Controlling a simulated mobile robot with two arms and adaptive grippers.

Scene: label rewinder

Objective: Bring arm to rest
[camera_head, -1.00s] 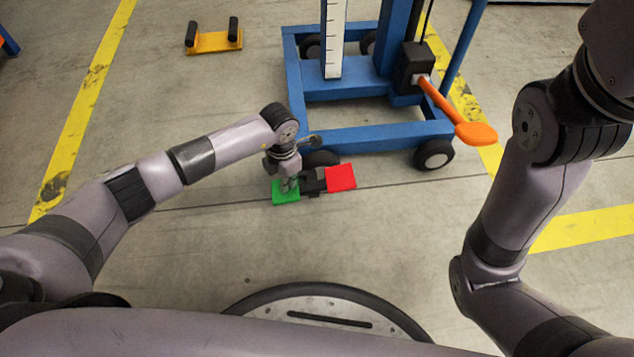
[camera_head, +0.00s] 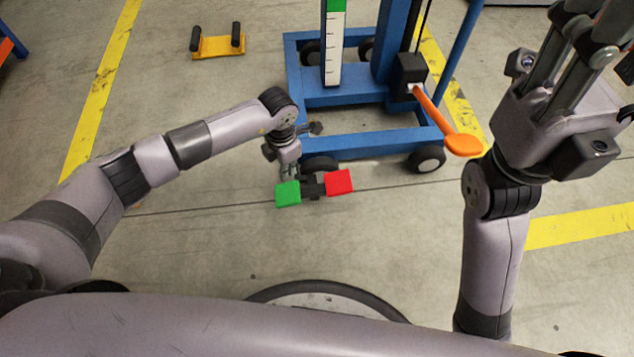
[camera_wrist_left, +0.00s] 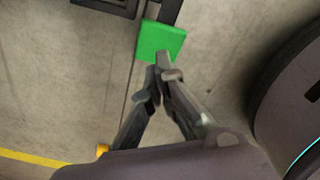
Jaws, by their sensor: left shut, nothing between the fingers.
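My left arm reaches in from the left in the head view. Its gripper (camera_head: 288,172) is shut and empty, just beyond the green pedal (camera_head: 287,194) in the picture. In the left wrist view the shut fingertips (camera_wrist_left: 163,68) overlap the lower edge of the green pedal (camera_wrist_left: 161,42); whether they touch it cannot be told. A red pedal (camera_head: 339,182) lies to its right. My right arm is raised at the right, its gripper (camera_head: 592,30) pointing up and away from everything. Its fingertips are partly cut off by the frame.
The blue wheeled frame (camera_head: 375,143) stands just beyond the pedals, with an orange lever (camera_head: 463,145) at its right and a scale (camera_head: 333,55) showing green on top. A yellow stand (camera_head: 218,46) lies at the back left. Floor nearer me is mostly clear.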

